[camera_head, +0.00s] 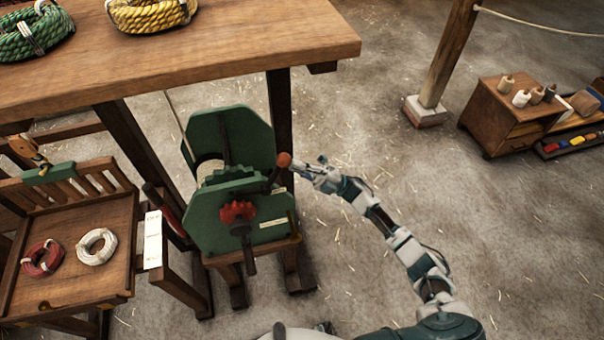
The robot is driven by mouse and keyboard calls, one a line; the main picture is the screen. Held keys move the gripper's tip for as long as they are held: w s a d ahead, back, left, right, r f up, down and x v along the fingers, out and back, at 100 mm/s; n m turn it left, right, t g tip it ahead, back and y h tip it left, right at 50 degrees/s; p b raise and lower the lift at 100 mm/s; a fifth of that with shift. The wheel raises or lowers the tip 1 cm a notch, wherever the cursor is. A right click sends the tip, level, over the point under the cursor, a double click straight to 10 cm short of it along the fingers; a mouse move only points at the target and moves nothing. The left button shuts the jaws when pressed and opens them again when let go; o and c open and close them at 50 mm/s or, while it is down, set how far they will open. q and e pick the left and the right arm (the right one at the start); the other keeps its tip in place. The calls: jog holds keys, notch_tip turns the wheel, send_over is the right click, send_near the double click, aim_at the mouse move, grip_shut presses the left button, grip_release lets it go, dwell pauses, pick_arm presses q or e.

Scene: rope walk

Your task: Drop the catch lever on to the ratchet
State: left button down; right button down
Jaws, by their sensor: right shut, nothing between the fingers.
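A green winch (208,222) stands on a wooden stand below the workbench. A red toothed ratchet wheel (237,211) is on its front face, with a dark crank handle (248,252) below it. A dark lever with an orange ball knob (284,160), which looks like the catch lever, slants up to the right above the ratchet. I cannot tell whether its lower end touches the teeth. My right gripper (303,168) is shut and empty, just right of the knob; contact with it is unclear. My left gripper is not in view.
The workbench (200,50) with green and yellow rope coils overhangs the winch. A wooden tray table (75,280) with red and white coils stands left. A red-handled lever (163,208) is beside the winch. A post (448,55) and small cabinet (490,115) stand right; the floor between is clear.

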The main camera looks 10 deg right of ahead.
aim_at(278, 163)
jog(key=a+r+h+p, duration=0.1)
jog(key=a+r+n+g+h+p, duration=0.1)
jog(key=shift+w+a+r, duration=0.15)
jog(key=shift+a+r, duration=0.05)
jog(key=shift+a, duration=0.2)
jog(key=shift+a+r, duration=0.25)
jog(key=shift+a, duration=0.45)
jog(key=shift+a+r, duration=0.2)
jog(key=shift+a, duration=0.4)
jog(key=shift+r, duration=0.1)
